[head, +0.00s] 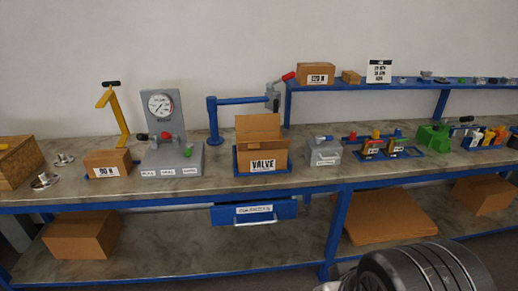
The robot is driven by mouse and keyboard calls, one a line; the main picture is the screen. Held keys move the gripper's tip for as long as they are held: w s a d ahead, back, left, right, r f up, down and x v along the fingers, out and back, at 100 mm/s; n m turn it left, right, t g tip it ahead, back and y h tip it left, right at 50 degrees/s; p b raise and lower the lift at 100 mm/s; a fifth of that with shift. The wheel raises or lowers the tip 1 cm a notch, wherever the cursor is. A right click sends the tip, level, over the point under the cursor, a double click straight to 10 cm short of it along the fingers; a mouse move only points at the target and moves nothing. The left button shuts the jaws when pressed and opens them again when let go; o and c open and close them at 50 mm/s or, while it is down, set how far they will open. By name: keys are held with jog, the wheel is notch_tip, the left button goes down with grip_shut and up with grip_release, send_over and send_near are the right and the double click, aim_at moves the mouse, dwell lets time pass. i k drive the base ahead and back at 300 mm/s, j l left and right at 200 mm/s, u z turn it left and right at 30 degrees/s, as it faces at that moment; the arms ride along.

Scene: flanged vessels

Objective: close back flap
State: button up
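An open cardboard box labelled VALVE (277,156) sits on a blue tray on the workbench, near the middle of the head view. Its back flap (258,124) stands up at the rear of the box, roughly upright. The state of the other flaps is hard to tell at this size. What is inside the box cannot be made out. My gripper is not in view. A dark ribbed part of my own arm shows at the bottom right, well below and to the right of the box.
A blue post with a horizontal arm (240,100) stands behind the box. A gauge stand (162,110) is to its left, a grey case (324,153) close on its right. A raised blue shelf (420,86) runs at the back right. A blue drawer (285,210) hangs below the benchtop.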

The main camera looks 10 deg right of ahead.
aim_at(246, 123)
jog(key=i+l, duration=0.1)
jog(key=i, duration=0.95)
jog(key=i+l, duration=0.1)
jog(key=i, duration=0.95)
